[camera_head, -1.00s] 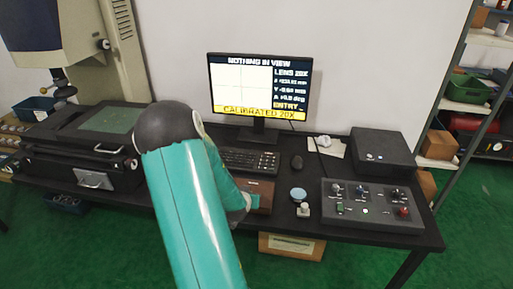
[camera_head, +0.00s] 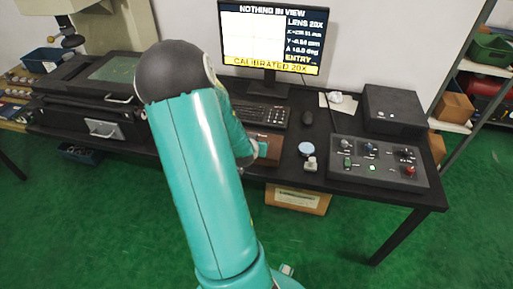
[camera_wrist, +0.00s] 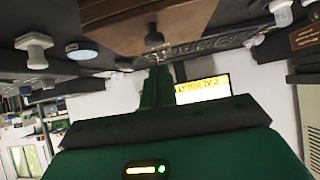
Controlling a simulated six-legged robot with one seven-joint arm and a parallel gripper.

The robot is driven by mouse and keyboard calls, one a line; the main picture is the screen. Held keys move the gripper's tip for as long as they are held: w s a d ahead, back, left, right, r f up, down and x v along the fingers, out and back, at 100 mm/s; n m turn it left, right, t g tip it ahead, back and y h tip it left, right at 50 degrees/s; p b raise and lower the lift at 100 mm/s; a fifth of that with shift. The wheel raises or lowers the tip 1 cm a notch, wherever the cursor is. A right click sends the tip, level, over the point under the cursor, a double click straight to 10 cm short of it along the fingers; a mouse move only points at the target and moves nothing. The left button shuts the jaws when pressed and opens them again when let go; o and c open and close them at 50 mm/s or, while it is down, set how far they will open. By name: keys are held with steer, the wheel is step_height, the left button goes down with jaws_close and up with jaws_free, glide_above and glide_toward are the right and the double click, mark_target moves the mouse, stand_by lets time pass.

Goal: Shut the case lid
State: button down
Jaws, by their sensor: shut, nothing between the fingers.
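The case (camera_head: 268,136) is a small brown wooden box near the front edge of the black table, in front of the keyboard. My arm hides its left part in the head view. In the wrist view, the case (camera_wrist: 185,14) shows as a brown block at the top, with a dark round knob (camera_wrist: 153,37) on its near side. My gripper (camera_head: 262,149) is at the front of the case; in the wrist view its green fingers (camera_wrist: 158,85) are together, empty, and point towards the knob. I cannot tell contact or how far the lid stands open.
A keyboard (camera_head: 262,114) and monitor (camera_head: 270,37) stand behind the case. A light blue disc (camera_head: 306,149), a small pale-topped piece (camera_head: 310,164) and a control box (camera_head: 378,162) are to the right. A cardboard box (camera_head: 297,198) is below the table.

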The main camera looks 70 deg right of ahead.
steer(key=s+a+f, duration=0.2)
steer(key=a+f, duration=0.1)
steer(key=a, duration=0.5)
steer(key=w+a+r+n+t+y, duration=0.3)
steer(key=w+a+r, duration=0.3)
steer(key=w+a, duration=0.5)
steer(key=w+a+r+n+t+y, duration=0.2)
steer(key=w+a+r+n+y, duration=0.2)
steer(key=w+a+r, duration=0.55)
steer(key=s+a+r+n+y, duration=0.1)
steer(key=s+a+r+n, duration=0.2)
steer(key=a, duration=0.5)
steer(key=s+a+r+n+y, duration=0.1)
steer(key=s+a+r+n, duration=0.2)
steer(key=s+a+r, duration=0.2)
steer(key=s+a+r+n+g+y, duration=0.1)
steer(key=s+a+r+n, duration=0.2)
steer(key=a, duration=0.8)
step_height(320, 180, up, 2)
steer(key=shift+s+r+y, duration=0.1)
steer(key=shift+s+y, duration=0.2)
steer(key=shift+s, duration=0.35)
